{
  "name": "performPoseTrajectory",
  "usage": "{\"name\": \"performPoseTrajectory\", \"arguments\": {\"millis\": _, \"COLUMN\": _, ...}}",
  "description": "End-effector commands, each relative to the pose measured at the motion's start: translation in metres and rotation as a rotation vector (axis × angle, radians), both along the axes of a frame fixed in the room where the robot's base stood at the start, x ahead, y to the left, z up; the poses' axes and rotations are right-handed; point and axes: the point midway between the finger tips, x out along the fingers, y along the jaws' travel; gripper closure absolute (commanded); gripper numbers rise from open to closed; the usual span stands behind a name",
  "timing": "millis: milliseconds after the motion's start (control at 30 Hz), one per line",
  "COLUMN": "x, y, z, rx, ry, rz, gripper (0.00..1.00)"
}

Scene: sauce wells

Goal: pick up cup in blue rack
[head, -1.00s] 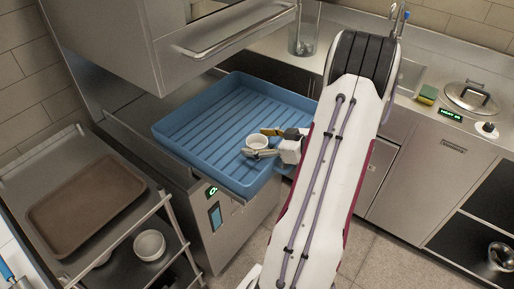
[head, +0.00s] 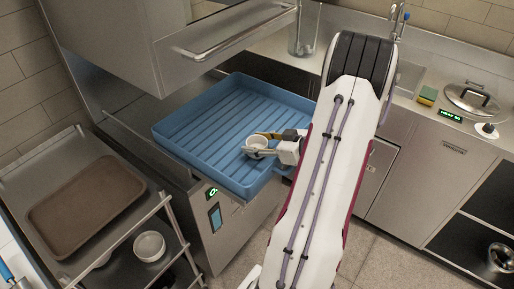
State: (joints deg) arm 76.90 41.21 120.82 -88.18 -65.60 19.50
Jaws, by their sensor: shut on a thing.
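The blue rack (head: 195,130) is a wide ribbed tray with raised walls, sitting in front of the steel dishwasher. A small white cup (head: 256,142) is at the right part of the rack, between the fingers of my gripper (head: 261,144). My gripper comes in from the right and is shut on the cup. The cup looks slightly tilted. I cannot tell whether its base is clear of the rack floor. Part of the cup is hidden by the near finger.
A steel cart with a brown tray (head: 87,206) stands at left; white bowls (head: 149,246) are on its lower shelf. The dishwasher hood (head: 225,35) hangs above the rack. A sponge (head: 427,95) and a lidded pot (head: 472,97) are on the right counter.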

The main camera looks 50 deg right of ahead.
Motion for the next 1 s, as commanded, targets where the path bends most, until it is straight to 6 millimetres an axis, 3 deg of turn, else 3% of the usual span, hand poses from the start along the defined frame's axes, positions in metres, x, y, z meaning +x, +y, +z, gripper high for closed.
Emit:
{"name": "performPoseTrajectory", "arguments": {"millis": 467, "x": 0.0, "y": -0.001, "z": 0.016, "rx": -0.002, "ry": -0.001, "rz": 0.0, "gripper": 0.77}}
{"name": "performPoseTrajectory", "arguments": {"millis": 1000, "x": 0.0, "y": 0.0, "z": 0.079, "rx": -0.003, "ry": -0.002, "rz": 0.0, "gripper": 0.77}}
